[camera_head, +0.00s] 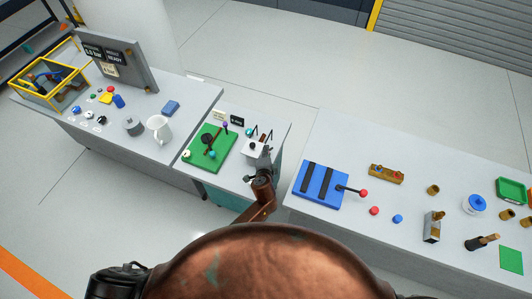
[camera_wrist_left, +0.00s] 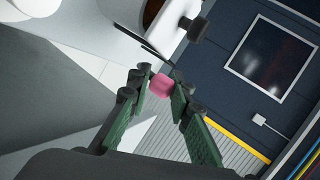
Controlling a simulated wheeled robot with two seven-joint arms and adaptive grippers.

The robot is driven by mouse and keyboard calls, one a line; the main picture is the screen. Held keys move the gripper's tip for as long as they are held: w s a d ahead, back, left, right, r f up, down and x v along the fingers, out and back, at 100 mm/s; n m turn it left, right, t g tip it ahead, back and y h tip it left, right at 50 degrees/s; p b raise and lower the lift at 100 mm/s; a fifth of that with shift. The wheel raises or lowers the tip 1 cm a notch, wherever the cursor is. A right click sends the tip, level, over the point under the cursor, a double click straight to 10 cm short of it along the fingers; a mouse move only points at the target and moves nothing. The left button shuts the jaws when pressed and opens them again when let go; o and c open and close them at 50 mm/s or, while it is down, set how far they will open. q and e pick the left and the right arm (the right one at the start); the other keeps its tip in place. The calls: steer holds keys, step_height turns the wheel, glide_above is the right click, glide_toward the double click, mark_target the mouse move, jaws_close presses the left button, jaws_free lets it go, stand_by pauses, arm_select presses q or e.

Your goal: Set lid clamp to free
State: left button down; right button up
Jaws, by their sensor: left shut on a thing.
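My left gripper (camera_head: 258,140) is over the small middle table in the head view, beside the right edge of a green board (camera_head: 197,158). In the left wrist view my left gripper (camera_wrist_left: 160,88) has its green-padded fingers closed around a pink knob (camera_wrist_left: 161,85). A dark rod (camera_wrist_left: 152,46) shows just beyond the fingertips. On the green board stand a dark round wheel and a lever with a purple knob (camera_head: 225,125). No label naming the lid clamp is readable, and the arm hides part of the small table. My right gripper is not in view.
A long grey table on the left holds a grey screen panel (camera_head: 118,65), a yellow-framed box (camera_head: 48,80) and a white mug (camera_head: 158,129). The right table holds a blue board (camera_head: 313,198) with a red-knobbed lever.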

arm_select(q)
steer(key=shift+w+r, duration=0.4)
steer(key=shift+r, duration=0.3)
steer(key=c, duration=2.1)
jaws_free()
steer(key=shift+f, duration=0.1)
steer(key=shift+s+d+f, duration=0.1)
steer(key=shift+f, duration=0.05)
steer(key=v, duration=1.2)
steer(key=shift+f, duration=0.1)
